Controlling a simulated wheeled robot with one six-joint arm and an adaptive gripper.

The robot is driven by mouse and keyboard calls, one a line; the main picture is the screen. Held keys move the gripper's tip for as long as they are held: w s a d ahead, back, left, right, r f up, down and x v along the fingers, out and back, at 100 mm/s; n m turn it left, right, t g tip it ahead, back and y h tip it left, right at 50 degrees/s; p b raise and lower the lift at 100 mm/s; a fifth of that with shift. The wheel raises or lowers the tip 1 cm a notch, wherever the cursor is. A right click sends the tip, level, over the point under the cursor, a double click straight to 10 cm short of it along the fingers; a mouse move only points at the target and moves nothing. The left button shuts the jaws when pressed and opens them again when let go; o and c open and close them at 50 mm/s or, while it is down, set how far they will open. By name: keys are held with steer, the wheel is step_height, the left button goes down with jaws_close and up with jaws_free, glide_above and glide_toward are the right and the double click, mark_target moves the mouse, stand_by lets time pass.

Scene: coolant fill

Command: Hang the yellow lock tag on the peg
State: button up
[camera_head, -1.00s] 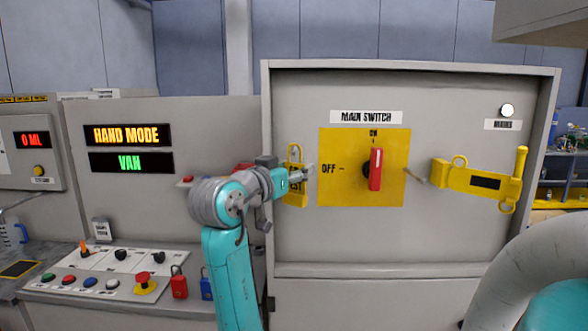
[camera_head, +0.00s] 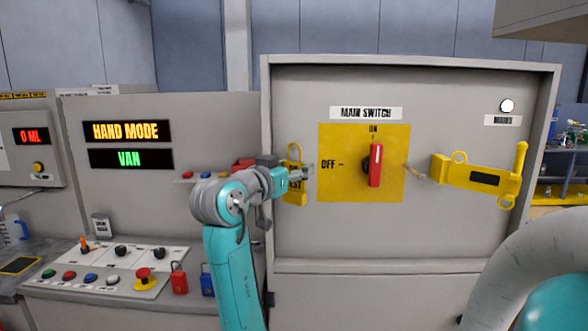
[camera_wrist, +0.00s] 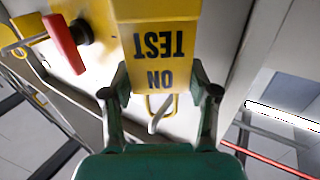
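The yellow lock tag (camera_head: 294,196) reads TEST in the head view and stands upright just left of the switch plate, its loop at the top. In the wrist view the tag (camera_wrist: 158,45) lies between my fingers, its ON TEST lettering upside down. My gripper (camera_head: 302,173) is closed about the tag's sides; in the wrist view both fingertips (camera_wrist: 160,75) are at its edges. A short grey peg-like piece (camera_wrist: 160,115) shows at the loop; I cannot tell whether it passes through. Another grey peg (camera_head: 414,173) sticks out right of the switch plate.
A red main switch handle (camera_head: 375,166) stands upright on the yellow plate (camera_head: 335,140). A yellow bracket (camera_head: 480,177) with rings is on the panel's right. Red (camera_head: 179,280) and blue (camera_head: 207,281) padlocks stand by the control console at lower left.

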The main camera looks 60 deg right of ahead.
steer(key=o, duration=0.3)
steer(key=shift+o, duration=0.2)
steer(key=w+a, duration=0.1)
steer(key=a, duration=1.1)
steer(key=shift+w, duration=0.3)
